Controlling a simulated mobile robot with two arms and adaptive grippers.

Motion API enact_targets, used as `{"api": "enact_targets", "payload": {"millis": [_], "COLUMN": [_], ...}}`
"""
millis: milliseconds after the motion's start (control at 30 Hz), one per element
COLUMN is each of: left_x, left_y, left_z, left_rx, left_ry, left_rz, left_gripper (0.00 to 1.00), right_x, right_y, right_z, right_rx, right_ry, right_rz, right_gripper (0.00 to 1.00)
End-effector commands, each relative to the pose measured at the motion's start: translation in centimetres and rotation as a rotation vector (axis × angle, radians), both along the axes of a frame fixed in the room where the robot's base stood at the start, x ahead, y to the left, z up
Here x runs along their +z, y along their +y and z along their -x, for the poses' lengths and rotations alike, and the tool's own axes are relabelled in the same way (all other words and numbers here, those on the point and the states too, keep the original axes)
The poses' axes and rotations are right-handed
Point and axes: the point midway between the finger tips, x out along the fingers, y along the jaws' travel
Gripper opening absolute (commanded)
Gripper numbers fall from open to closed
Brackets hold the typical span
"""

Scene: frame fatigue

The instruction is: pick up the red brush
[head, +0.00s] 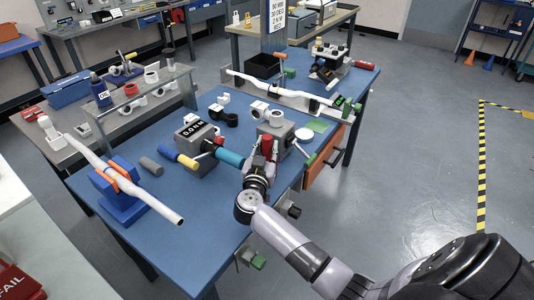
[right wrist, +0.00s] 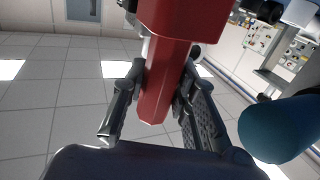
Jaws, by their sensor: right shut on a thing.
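My right gripper (head: 263,163) is over the front right part of the blue workbench (head: 200,225). It is shut on the red brush (head: 267,146). In the right wrist view the brush (right wrist: 165,80) is a thick red body between the two fingers, reaching out of the top of the picture. Its bristles are not clearly seen. In the head view the gripper hides much of it, and I cannot tell whether it is clear of the bench. My left gripper is not in view.
A grey box with a display (head: 197,140) and a teal cylinder (head: 230,157) are left of the gripper. A grey block (head: 275,130) stands close behind it. A blue stand (head: 122,200) holds a white tube at left. The bench's front middle is clear.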

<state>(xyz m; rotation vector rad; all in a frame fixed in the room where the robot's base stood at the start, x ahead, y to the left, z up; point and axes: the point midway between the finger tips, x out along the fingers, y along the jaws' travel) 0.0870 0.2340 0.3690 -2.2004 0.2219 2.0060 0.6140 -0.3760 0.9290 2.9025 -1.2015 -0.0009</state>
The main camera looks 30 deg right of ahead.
Motion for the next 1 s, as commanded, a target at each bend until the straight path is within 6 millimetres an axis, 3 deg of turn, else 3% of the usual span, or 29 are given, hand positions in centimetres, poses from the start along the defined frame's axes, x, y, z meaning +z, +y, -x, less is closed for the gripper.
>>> {"api": "enact_targets", "payload": {"millis": [167, 367, 1000], "left_x": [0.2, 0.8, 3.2], "left_y": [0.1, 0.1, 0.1], "left_z": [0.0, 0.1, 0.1], "left_rx": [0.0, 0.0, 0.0], "left_ry": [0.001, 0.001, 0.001], "left_rz": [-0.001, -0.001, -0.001], "left_gripper": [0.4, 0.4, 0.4], "right_x": [0.6, 3.0, 17.5], "right_y": [0.0, 0.0, 0.0], "right_z": [0.0, 0.0, 0.0], "right_rx": [0.0, 0.0, -0.001], "right_ry": [-0.001, -0.005, -0.006], "right_rz": [0.0, -0.002, -0.001], "right_gripper": [0.0, 0.0, 0.0]}}
